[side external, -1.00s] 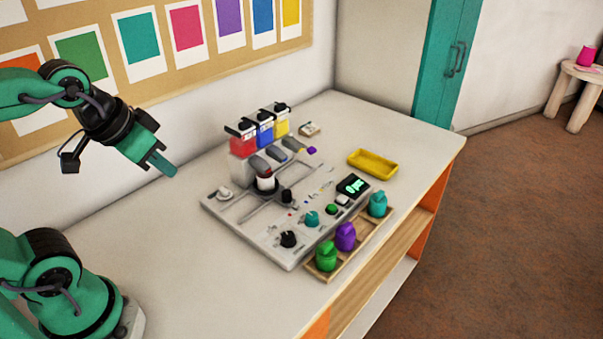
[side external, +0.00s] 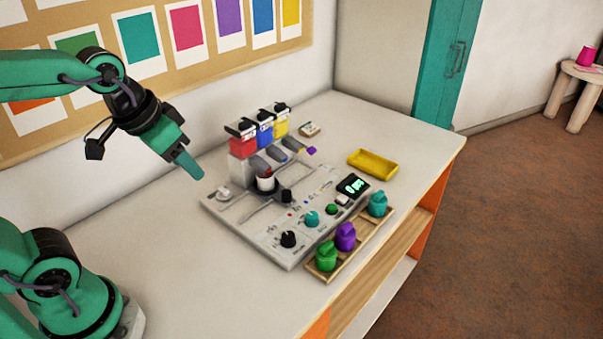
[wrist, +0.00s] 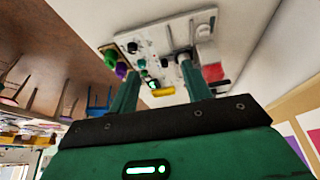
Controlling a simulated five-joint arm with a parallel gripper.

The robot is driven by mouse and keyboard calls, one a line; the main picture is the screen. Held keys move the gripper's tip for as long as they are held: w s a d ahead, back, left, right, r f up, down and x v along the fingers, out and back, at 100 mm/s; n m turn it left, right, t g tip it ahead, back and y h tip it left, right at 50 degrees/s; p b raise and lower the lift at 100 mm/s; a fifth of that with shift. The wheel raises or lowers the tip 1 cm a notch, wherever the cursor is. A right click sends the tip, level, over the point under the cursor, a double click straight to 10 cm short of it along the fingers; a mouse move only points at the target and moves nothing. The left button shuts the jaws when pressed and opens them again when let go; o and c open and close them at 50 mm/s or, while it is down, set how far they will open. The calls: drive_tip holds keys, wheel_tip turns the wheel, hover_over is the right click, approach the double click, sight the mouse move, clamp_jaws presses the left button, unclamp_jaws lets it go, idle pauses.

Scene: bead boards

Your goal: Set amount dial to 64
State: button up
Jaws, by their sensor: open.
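The grey-white control panel (side external: 262,250) lies on the table with several knobs. A black knob (side external: 288,239) is at its front, a teal knob (side external: 312,218) is to the right of that, and another black knob (side external: 286,196) is farther back. I cannot tell which is the amount dial, as the labels are too small. A small display (side external: 353,184) glows green, its digits unclear. My gripper (side external: 190,167) is open and empty, above the table and left of the panel, touching nothing. In the wrist view the panel (wrist: 155,40) shows beyond the spread fingers (wrist: 158,70).
Red, blue and yellow dispensers (side external: 264,132) stand behind the panel, with a white cup (side external: 265,183) on it. A wooden tray (side external: 352,252) along the panel's right edge holds green, purple and teal jars. A yellow tray (side external: 372,164) lies behind. The table's left side is clear.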

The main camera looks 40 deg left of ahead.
drive_tip(key=w+d+f+m+g, duration=0.1)
drive_tip(key=w+d+f+g, duration=0.3)
drive_tip(key=w, duration=0.5)
drive_tip(key=m, duration=0.1)
hover_over(288, 235)
drive_tip(key=shift+g, duration=0.4)
wheel_tip(288, 235, down, 10)
drive_tip(key=shift+r, duration=0.15)
drive_tip(key=shift+f, duration=3.9)
drive_tip(key=c, duration=1)
